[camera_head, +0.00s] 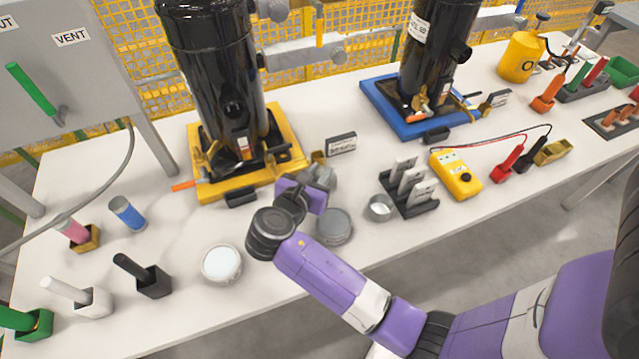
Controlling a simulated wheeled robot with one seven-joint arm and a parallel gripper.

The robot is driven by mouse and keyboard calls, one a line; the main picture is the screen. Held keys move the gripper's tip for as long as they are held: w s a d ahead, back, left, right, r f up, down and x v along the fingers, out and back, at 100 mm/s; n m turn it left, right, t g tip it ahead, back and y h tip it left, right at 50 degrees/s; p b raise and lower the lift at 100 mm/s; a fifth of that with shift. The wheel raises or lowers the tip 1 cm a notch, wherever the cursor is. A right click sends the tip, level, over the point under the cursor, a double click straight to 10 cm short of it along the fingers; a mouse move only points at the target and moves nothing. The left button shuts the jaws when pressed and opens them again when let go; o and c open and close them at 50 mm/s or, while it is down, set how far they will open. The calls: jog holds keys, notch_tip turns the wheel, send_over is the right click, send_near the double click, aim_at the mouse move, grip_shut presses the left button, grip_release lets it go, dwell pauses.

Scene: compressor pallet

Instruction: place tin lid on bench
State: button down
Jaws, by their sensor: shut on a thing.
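The tin lid (335,228) is a flat grey disc just below my purple wrist, near the bench's front edge. My gripper (322,207) is at its upper left side and is shut on it. The fingers are mostly hidden by my wrist, and I cannot tell whether the lid touches the bench top. The open tin (221,264), with pale white contents, stands on the white bench (335,267) to the left of my forearm.
A small metal cup (380,208) and a black rack (420,206) with grey-white pieces stand to the right. A yellow meter (456,175) is farther right. Behind are black compressors on a yellow pallet (207,190) and a blue pallet (378,103). A black holder (153,283) is at left.

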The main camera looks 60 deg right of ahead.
jog(key=shift+f+b, duration=0.35)
jog(key=shift+f, duration=1.75)
jog(key=c, duration=1.2)
grip_release()
jog(key=shift+f, duration=0.1)
jog(key=shift+a, duration=0.1)
jog(key=v, duration=0.6)
jog(key=p+v, duration=0.1)
jog(key=v, duration=0.5)
jog(key=shift+r, duration=0.25)
jog(key=shift+s, duration=0.1)
